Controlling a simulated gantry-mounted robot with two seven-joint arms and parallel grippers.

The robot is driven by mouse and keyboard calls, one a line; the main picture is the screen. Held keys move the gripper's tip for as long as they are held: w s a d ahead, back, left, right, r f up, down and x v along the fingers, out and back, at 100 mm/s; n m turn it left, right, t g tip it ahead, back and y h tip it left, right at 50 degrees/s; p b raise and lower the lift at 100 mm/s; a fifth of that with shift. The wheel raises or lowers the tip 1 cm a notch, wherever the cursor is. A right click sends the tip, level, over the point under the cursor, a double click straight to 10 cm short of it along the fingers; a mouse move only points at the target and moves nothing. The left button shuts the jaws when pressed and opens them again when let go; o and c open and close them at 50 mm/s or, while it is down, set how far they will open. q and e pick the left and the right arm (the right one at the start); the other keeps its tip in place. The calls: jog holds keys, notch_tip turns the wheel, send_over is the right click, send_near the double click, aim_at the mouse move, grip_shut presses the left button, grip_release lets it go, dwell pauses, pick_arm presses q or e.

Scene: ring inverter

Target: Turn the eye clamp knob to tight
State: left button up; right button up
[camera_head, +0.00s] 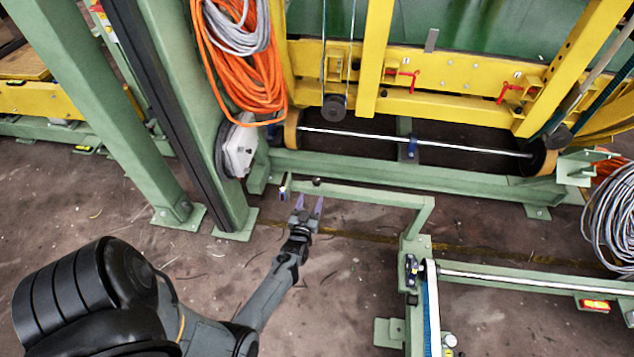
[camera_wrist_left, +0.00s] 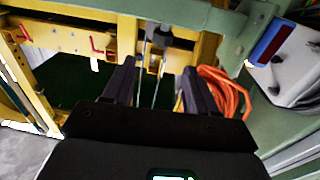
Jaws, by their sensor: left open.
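A small black knob (camera_head: 316,181), which looks like the eye clamp knob, sits on the thin green bar (camera_head: 370,195) near its left end. My left gripper (camera_head: 309,199) is open and empty, just below the knob in the head view, fingers pointing up toward the bar. Contact with the knob is not visible. In the left wrist view the two dark fingers (camera_wrist_left: 160,75) stand apart. A dark block (camera_wrist_left: 160,36) shows beyond them by the green beam (camera_wrist_left: 190,14); I cannot tell if it is the knob or a pulley. My right gripper is not in view.
The green post (camera_head: 190,100) stands left of my left gripper, with orange cable (camera_head: 240,75) and a grey box (camera_head: 237,148) on it. A metal shaft (camera_head: 415,141) runs behind the bar. A green frame with a rail (camera_head: 520,280) is at right. The floor below the bar is open.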

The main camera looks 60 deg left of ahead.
aim_at(316, 185)
pick_arm(q)
jog(key=shift+n+g+y, duration=0.3)
jog(key=shift+n+g, duration=0.1)
jog(key=shift+g, duration=0.2)
jog(key=b+x, duration=0.4)
jog(key=x, duration=0.1)
jog(key=f+b+x, duration=0.1)
jog(key=b+x, duration=0.1)
jog(key=x, duration=0.1)
jog(key=shift+w+d, duration=0.15)
jog(key=shift+w, duration=0.05)
jog(key=shift+w+a+r+b, duration=0.25)
jog(key=shift+w+a+b, duration=0.2)
jog(key=shift+w+a, duration=0.25)
jog(key=c, duration=0.9)
